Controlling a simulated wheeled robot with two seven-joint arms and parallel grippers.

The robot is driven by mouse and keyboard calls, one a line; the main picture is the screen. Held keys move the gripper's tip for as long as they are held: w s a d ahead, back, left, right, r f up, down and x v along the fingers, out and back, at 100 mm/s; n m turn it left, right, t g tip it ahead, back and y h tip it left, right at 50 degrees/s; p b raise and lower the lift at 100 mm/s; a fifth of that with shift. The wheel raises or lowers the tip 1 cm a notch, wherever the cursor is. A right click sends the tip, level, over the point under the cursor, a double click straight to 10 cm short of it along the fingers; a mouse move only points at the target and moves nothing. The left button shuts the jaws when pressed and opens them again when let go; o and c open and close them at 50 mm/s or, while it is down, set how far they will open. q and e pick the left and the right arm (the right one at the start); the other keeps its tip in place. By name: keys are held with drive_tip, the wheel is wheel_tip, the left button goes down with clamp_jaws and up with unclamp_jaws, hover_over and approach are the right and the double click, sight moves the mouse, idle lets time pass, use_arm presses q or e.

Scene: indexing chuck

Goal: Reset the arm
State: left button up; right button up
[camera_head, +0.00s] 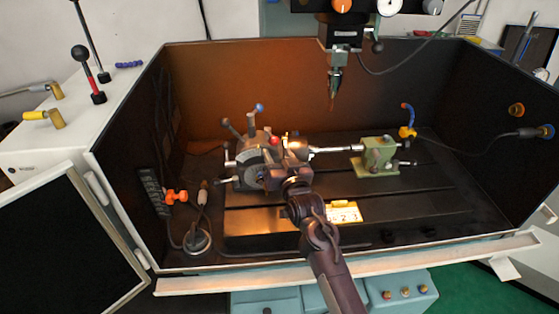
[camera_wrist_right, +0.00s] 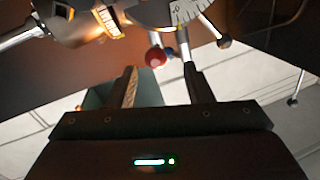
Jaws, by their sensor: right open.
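The indexing chuck (camera_head: 247,172) is a grey unit on the dark slotted bed in the open enclosure, with several ball-ended levers. A blue-ball lever (camera_head: 259,108) points up. A red ball (camera_head: 275,141) shows beside the chuck near my right gripper (camera_head: 284,165), which reaches in from the front and hides part of the chuck. In the right wrist view the gripper (camera_wrist_right: 160,72) is open. The red ball (camera_wrist_right: 155,57) is seen just beyond and between its fingertips, with no visible grip on it. The graduated dial (camera_wrist_right: 170,10) lies above. My left gripper is not in view.
A green tailstock (camera_head: 377,157) stands right of the chuck, with a shiny bar reaching toward it. A spindle (camera_head: 335,85) hangs above. A yellow number plate (camera_head: 344,212) lies on the front bed. A cable base (camera_head: 197,240) sits front left. The bed's right side is fairly clear.

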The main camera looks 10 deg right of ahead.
drive_tip(key=shift+s, duration=0.5)
